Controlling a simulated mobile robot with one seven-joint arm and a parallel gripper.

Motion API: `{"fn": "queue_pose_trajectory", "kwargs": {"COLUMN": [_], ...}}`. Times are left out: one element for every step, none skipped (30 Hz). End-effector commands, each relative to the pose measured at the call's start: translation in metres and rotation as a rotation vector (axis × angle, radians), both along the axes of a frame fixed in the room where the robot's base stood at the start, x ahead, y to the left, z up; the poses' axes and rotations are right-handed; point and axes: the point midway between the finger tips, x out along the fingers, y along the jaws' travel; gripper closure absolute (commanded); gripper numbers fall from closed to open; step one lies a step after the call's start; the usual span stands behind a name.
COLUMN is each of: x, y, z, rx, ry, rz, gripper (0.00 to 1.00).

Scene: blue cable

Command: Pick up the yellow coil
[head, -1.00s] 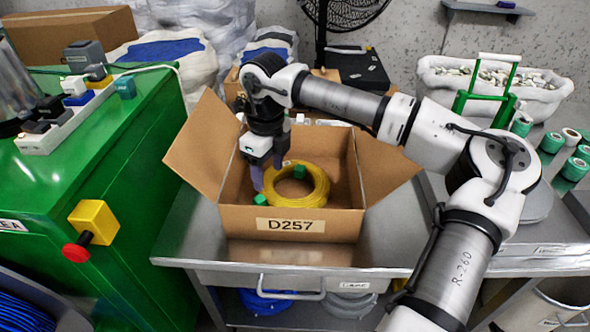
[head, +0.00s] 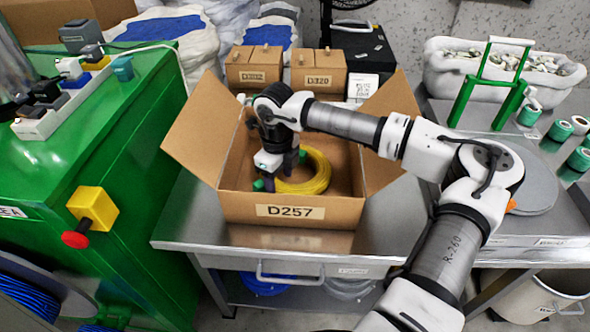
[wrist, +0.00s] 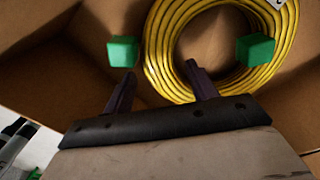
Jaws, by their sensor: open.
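The yellow coil (head: 322,172) lies flat in the open cardboard box labelled D257 (head: 235,208). My gripper (head: 279,175) is inside the box at the coil's left side, pointing down, open and empty. In the wrist view, the coil (wrist: 162,38) fills the upper middle, cut off at the top. There my gripper's fingers (wrist: 161,69) are spread, the left tip outside the ring and the right tip over its inner edge. I cannot tell their height over the coil. One green cube (wrist: 123,50) is left of the coil; another (wrist: 256,49) overlaps its right side.
The box's raised flaps (head: 205,125) surround my arm. The box stands on a metal table (head: 185,220). A green machine (head: 120,160) with a yellow-and-red switch (head: 90,215) is at left. Closed boxes (head: 318,72) stand behind. Green rolls (head: 560,130) and a tub (head: 440,55) are at right.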

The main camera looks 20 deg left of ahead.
Motion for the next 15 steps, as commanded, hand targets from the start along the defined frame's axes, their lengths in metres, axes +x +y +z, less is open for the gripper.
{"fn": "queue_pose_trajectory", "kwargs": {"x": [-0.001,-0.001,-0.001,0.000,0.000,0.000,0.000,0.000,0.000,0.000,0.000,0.000,0.000,0.000,0.000], "y": [0.000,0.000,0.000,0.000,0.000,0.000,0.000,0.000,0.000,0.000,0.000,0.000,0.000,0.000,0.000], "z": [-0.007,-0.012,-0.018,-0.022,-0.025,-0.029,-0.031,-0.033,-0.034,-0.034,-0.034,-0.034,-0.034,-0.034,-0.034], "rx": [0.001,0.001,0.002,0.002,0.001,0.001,0.000,0.000,0.001,0.001,0.001,0.001,0.001,0.001,0.001], "ry": [0.005,0.005,0.004,0.003,0.003,0.003,0.002,0.001,0.000,0.000,0.000,-0.001,-0.001,0.000,0.000], "rz": [0.000,0.000,0.000,0.000,-0.001,-0.001,0.000,0.000,0.000,0.000,0.000,0.000,0.000,0.000,0.000], "gripper": [0.42,0.42,0.42,0.42,0.42,0.42,0.42,0.42,0.42,0.42,0.42,0.42,0.42,0.42,0.44]}}
